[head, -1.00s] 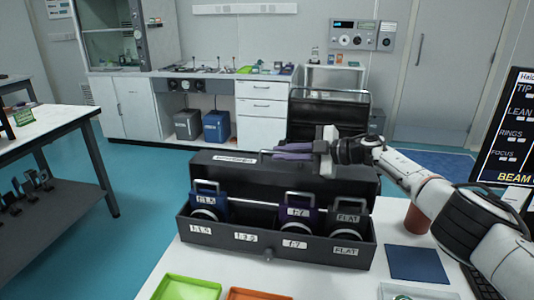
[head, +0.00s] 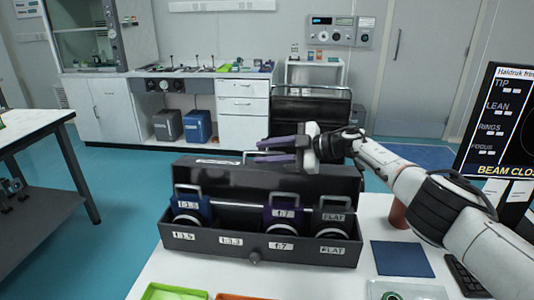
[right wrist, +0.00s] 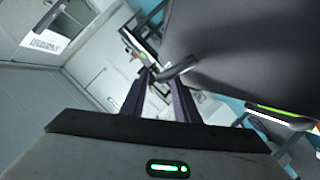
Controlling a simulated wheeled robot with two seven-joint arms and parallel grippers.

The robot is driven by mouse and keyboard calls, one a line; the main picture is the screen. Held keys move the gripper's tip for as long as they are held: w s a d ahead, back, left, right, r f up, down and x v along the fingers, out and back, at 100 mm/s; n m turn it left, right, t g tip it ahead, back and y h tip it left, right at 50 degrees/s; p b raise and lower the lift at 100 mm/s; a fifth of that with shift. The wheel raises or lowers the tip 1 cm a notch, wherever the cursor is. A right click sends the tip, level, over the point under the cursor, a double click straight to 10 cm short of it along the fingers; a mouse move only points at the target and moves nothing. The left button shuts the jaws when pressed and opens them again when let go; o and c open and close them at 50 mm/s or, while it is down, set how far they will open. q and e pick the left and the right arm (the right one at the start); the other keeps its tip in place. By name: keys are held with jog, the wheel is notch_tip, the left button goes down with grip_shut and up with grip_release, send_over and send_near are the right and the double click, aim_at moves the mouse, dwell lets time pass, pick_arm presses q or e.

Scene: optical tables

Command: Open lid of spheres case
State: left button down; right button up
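The spheres case (head: 200,243) is a dark box on the white table, with its lid (head: 310,183) standing up along the back. Inside are a blue holder (head: 190,207) and a purple holder (head: 284,214), and a dark one marked FLAT (head: 334,216). A grey bar handle (head: 248,153) shows at the lid's top edge. My right gripper (head: 258,150) is at that edge by the handle, its purple fingers apart. In the right wrist view the fingers (right wrist: 157,85) are also apart, with the handle (right wrist: 178,70) near their tips. My left gripper is not in view.
In front lie a green tray (head: 175,292) and an orange tray, cut off by the frame. A blue mat (head: 402,259), a reddish-brown cup (head: 399,213), a keyboard (head: 466,277) and a monitor (head: 500,125) are on the right. A black cart stands behind the lid.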

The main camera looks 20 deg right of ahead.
jog(key=shift+d+f, duration=0.1)
jog(key=shift+f, duration=0.05)
jog(key=shift+s+d+p, duration=0.1)
jog(key=shift+d+p, duration=0.1)
jog(key=shift+p, duration=0.15)
jog(key=p+v, duration=0.2)
jog(key=v, duration=0.1)
jog(key=shift+d+p, duration=0.1)
jog(key=shift+p, duration=0.2)
jog(key=v, duration=0.6)
jog(key=shift+s+d+r, duration=0.2)
jog(key=shift+s, duration=0.05)
jog(key=shift+f, duration=0.1)
